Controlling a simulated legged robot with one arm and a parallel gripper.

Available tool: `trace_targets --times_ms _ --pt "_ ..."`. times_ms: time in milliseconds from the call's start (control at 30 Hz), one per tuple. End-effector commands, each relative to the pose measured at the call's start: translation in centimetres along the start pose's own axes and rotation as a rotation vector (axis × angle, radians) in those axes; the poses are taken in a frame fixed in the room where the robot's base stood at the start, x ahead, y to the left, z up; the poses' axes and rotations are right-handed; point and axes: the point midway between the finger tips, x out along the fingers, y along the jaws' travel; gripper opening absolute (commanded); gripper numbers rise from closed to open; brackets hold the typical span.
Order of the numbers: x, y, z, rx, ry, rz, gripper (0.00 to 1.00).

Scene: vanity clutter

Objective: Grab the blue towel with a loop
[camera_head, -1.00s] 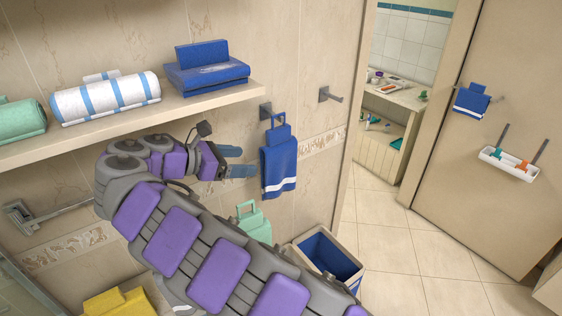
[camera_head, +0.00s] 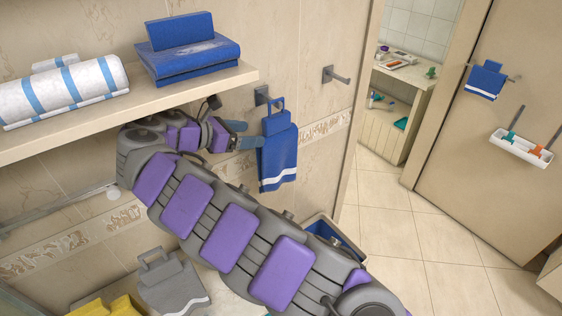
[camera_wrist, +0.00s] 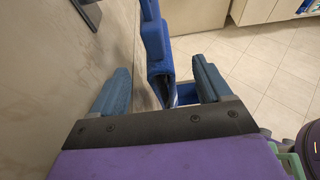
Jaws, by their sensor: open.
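The blue towel with a loop (camera_head: 278,150) hangs by its loop from a grey wall hook (camera_head: 262,95), with a white stripe near its lower edge. In the wrist view the blue towel (camera_wrist: 156,45) stands upright between my two blue-grey fingers, with gaps on both sides. My gripper (camera_head: 243,134) is open at the towel's left side, near its upper part. It also shows in the wrist view (camera_wrist: 161,68). A second blue towel (camera_head: 486,80) hangs on the door at the right.
A shelf (camera_head: 120,110) above my arm holds folded blue towels (camera_head: 190,58) and a white-blue rolled towel (camera_head: 66,92). An empty hook (camera_head: 336,76) is to the right. Grey (camera_head: 172,285) and yellow towels (camera_head: 108,308) are below. A blue bin (camera_head: 333,236) stands under the towel.

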Motion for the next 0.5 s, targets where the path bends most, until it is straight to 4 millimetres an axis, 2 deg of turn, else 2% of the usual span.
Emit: trace_targets --times_ms 33,200,500 --pt "1.0 0.0 -0.2 -0.001 -0.002 -0.004 0.78" --pt "3.5 -0.1 -0.1 0.002 0.002 0.001 0.78" --pt "5.8 -0.6 0.4 0.007 0.009 0.001 0.78"
